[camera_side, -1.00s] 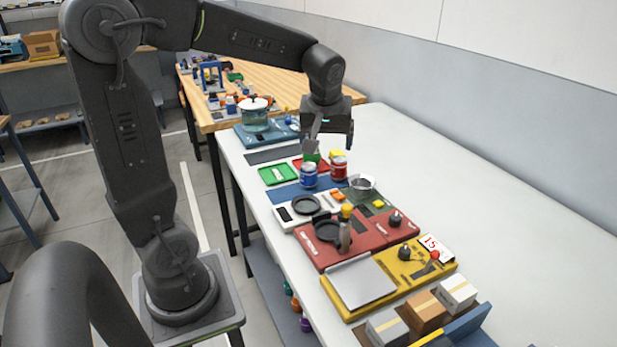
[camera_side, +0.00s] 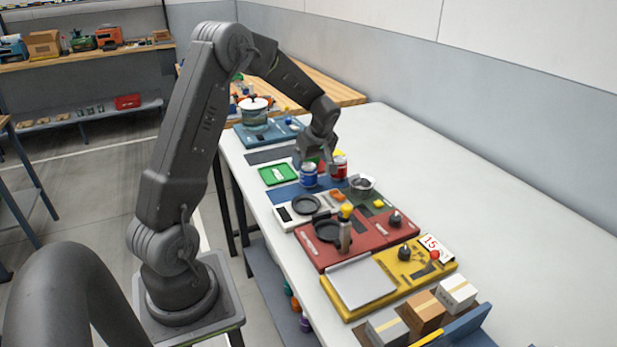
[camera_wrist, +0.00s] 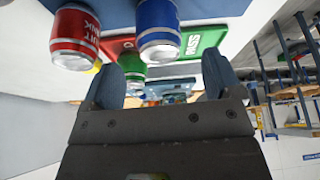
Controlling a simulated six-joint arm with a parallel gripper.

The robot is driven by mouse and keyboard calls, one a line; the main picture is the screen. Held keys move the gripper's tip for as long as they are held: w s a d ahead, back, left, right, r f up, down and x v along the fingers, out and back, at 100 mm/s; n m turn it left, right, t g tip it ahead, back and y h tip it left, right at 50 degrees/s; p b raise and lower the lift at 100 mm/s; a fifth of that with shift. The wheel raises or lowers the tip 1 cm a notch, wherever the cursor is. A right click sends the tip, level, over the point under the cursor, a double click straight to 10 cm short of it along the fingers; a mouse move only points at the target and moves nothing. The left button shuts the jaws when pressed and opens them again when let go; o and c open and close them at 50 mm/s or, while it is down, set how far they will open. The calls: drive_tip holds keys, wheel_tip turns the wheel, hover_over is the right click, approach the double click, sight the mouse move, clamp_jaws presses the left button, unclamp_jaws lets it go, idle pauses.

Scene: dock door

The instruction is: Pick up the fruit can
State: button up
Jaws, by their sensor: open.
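The fruit can is a red can with silver rims and partly readable white lettering, at the upper left of the wrist view (camera_wrist: 75,38). In the side view the red can (camera_side: 340,171) is partly hidden behind a finger of my gripper (camera_side: 317,163). A blue can (camera_side: 309,176) stands to its left and also shows in the wrist view (camera_wrist: 157,28). A green can shows in the wrist view (camera_wrist: 133,66), beyond the blue can. My gripper (camera_wrist: 164,85) is open and empty, with its fingers close to the cans. I cannot tell whether it touches one.
A green tray marked PASS (camera_side: 277,175) lies left of the cans, and a metal bowl (camera_side: 361,183) stands to their right. Black pans and a yellow-topped bottle (camera_side: 345,230) stand nearer the camera. The right side of the white table (camera_side: 480,215) is clear.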

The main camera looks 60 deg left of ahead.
sight(310, 166)
drive_tip(key=shift+x, duration=2.85)
drive_tip(key=shift+d+f, duration=0.1)
drive_tip(key=shift+c, duration=0.4)
drive_tip(key=shift+w, duration=0.1)
drive_tip(key=c, duration=1)
